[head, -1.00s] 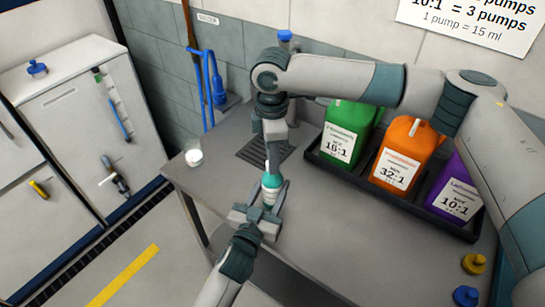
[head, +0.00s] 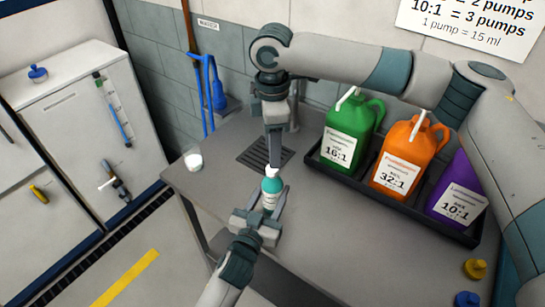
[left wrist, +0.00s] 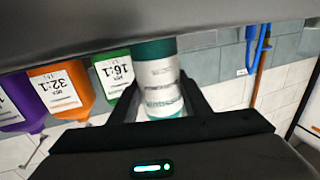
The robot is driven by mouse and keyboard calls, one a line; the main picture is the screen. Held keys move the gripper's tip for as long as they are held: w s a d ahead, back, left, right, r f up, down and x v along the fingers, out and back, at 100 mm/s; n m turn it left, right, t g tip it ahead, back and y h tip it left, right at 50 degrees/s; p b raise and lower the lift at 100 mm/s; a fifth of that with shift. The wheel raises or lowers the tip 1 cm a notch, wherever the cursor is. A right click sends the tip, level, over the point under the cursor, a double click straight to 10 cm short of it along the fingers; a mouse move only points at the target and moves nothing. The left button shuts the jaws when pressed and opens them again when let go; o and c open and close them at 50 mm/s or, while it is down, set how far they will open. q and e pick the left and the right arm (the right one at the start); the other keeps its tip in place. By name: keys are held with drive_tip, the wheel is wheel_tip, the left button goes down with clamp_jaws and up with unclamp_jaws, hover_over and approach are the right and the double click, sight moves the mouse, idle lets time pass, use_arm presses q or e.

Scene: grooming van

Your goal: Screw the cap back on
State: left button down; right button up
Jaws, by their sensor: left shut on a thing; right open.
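A small teal bottle with a white label (head: 271,197) stands roughly upright between the fingers of my left gripper (head: 268,207), which is shut on it. The bottle also shows between the fingers in the left wrist view (left wrist: 160,85). A white cap (head: 272,172) sits at the bottle's top in the head view; I cannot tell how tightly it is seated. My right gripper (head: 274,162) is open and points down just above the cap. Its fingers overlap in this view, so the gap between them is hidden.
A black tray (head: 395,199) holds green (head: 352,130), orange (head: 410,155) and purple (head: 458,190) jugs at the right. A white cup-like item (head: 193,161) stands at the counter's left edge. Yellow (head: 474,268) and blue (head: 467,299) pieces lie at lower right. A drain grate (head: 265,152) lies behind the bottle.

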wheel_tip(320, 180, up, 6)
drive_tip(key=shift+r, duration=0.25)
use_arm(q)
drive_tip(key=c, duration=0.9)
unclamp_jaws()
use_arm(e)
drive_tip(key=shift+f, duration=0.1)
use_arm(q)
drive_tip(key=shift+s+a+f, duration=0.1)
drive_tip(key=shift+s+a, duration=0.05)
drive_tip(key=shift+s, duration=0.3)
use_arm(e)
wheel_tip(320, 180, down, 5)
drive_tip(key=b, duration=0.4)
drive_tip(key=shift+r+b, duration=0.2)
drive_tip(key=shift+b, duration=0.2)
use_arm(q)
drive_tip(key=v, duration=1.6)
drive_tip(key=shift+s, duration=0.15)
use_arm(e)
drive_tip(key=shift+f, duration=0.1)
